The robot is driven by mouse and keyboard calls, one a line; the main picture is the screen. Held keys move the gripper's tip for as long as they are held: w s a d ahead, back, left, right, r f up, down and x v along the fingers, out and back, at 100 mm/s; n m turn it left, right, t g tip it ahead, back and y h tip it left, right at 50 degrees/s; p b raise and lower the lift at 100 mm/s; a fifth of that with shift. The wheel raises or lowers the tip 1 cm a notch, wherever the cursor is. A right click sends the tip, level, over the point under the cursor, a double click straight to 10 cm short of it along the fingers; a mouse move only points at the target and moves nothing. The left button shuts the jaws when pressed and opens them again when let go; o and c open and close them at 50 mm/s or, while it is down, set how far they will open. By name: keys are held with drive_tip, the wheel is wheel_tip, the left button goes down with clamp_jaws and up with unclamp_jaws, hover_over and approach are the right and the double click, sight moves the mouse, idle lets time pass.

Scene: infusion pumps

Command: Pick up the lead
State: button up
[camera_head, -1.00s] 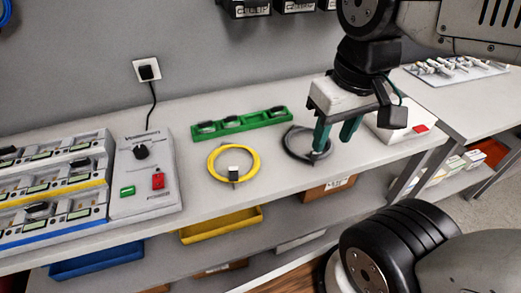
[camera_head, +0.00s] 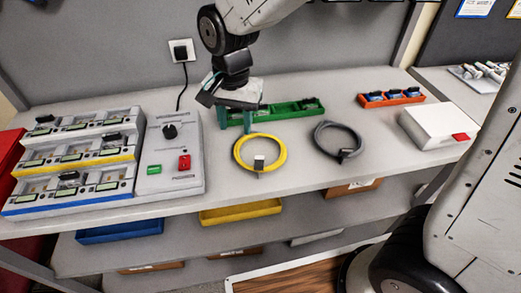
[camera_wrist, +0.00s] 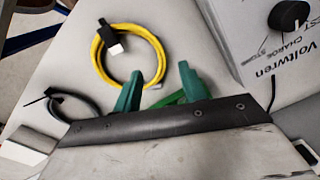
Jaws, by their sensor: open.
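A yellow coiled lead (camera_head: 284,152) with a white-and-black plug lies flat on the bench; it also shows in the wrist view (camera_wrist: 97,64). A dark grey coiled lead (camera_head: 318,137) lies to its right and partly shows in the wrist view (camera_wrist: 88,99). My gripper (camera_head: 235,128) has green fingers, is open and empty, and hangs just behind and left of the yellow lead, in front of the green tray's left end. In the wrist view the fingertips (camera_wrist: 160,76) are apart, near the yellow coil's edge. Contact with it cannot be told.
A green tray (camera_head: 285,112) stands behind the leads. A charging station (camera_head: 168,178) with red and green buttons and tiered pump racks (camera_head: 75,172) stand left. An orange tray (camera_head: 391,99) and a white box (camera_head: 432,127) stand right. Bare bench surrounds the leads.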

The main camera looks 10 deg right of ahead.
sight(237, 146)
wheel_tip(237, 146, down, 7)
drive_tip(key=shift+w+r, duration=0.1)
clamp_jaws()
idle(0.3)
